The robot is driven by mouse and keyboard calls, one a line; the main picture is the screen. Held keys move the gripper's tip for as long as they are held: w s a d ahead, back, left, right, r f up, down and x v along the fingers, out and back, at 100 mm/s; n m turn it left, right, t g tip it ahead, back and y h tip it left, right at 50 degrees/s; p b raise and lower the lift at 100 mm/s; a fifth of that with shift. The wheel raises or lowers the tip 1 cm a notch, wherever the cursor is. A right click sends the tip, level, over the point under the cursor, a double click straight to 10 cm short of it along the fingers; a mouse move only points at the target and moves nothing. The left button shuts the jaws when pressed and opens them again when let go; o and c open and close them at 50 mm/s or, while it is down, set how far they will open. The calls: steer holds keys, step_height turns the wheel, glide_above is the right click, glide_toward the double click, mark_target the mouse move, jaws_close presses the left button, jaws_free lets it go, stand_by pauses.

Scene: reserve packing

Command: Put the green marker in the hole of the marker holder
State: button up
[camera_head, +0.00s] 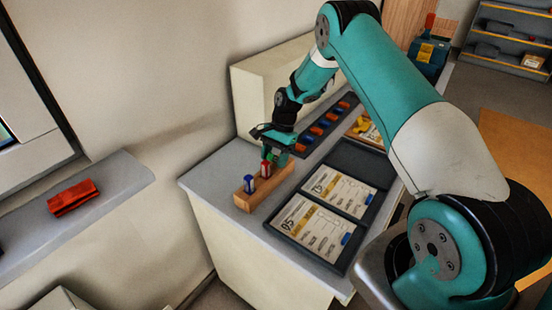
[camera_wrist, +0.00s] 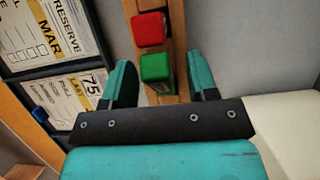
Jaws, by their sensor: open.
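The wooden marker holder (camera_head: 243,203) lies on the counter and holds upright markers in a row. The green marker (camera_wrist: 156,68) stands upright over the holder, next to the red marker (camera_wrist: 149,29), and appears seated in it; its lower end is hidden. My gripper (camera_wrist: 158,80) is open, with one finger on each side of the green marker and a visible gap at both. In the head view my gripper (camera_head: 276,150) is low over the far end of the holder. The red marker (camera_head: 266,169) and a blue marker (camera_head: 249,183) stand nearer in the holder.
Dark trays with printed cards (camera_head: 309,228) lie right of the holder. A dark rack with red and blue items (camera_head: 318,130) lies behind, beside a pale box (camera_head: 262,88). A red item (camera_head: 73,197) lies on a separate ledge at left. The counter's near left corner is clear.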

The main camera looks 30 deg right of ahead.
jaws_close()
